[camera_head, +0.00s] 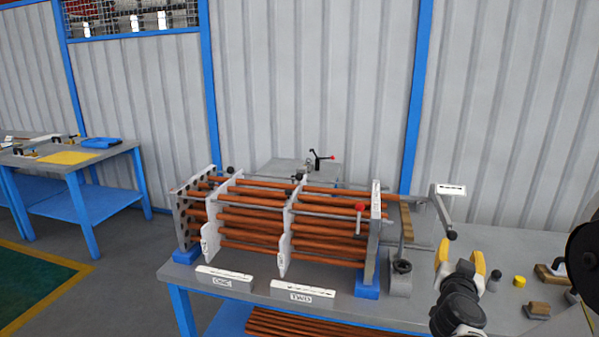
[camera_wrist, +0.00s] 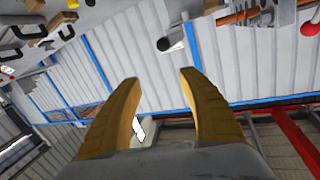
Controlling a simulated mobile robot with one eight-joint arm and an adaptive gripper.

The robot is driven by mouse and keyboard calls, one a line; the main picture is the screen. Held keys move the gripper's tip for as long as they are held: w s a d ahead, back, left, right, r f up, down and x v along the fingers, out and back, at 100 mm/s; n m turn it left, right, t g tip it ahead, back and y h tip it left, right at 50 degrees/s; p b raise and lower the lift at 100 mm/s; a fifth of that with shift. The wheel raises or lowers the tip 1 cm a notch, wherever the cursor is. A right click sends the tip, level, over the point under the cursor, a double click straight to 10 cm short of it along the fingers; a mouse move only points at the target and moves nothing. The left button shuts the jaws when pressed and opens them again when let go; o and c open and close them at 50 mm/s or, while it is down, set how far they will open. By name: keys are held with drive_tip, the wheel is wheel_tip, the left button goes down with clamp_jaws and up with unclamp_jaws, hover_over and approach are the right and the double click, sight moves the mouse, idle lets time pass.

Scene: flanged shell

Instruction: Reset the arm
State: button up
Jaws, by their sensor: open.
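My gripper (camera_head: 459,262) has yellow-orange fingers and is at the right of the head view, above the right part of the grey workbench (camera_head: 455,300). Its fingers stand apart with nothing between them. In the wrist view the two yellow fingers (camera_wrist: 158,80) are spread, with the wall and blue posts behind. The flanged shell assembly (camera_head: 285,225) stands on the bench left of my gripper. It has copper-coloured tubes running through upright grey plates. My gripper is apart from it.
A grey crank arm (camera_head: 443,210) with a white label and a grey post (camera_head: 401,275) stand between assembly and gripper. White labels (camera_head: 303,293) lie in front. A yellow cylinder (camera_head: 519,281) and small blocks (camera_head: 538,309) lie right. A second table (camera_head: 70,165) stands far left.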

drive_tip(key=s+a+f+n+g+y, duration=0.3)
drive_tip(key=s+a+n+g+y, duration=0.4)
drive_tip(key=s+a, duration=1.5)
drive_tip(key=shift+s+a+f+n+y, duration=0.2)
drive_tip(key=shift+s+n+y, duration=0.3)
drive_tip(key=shift+s+y, duration=0.6)
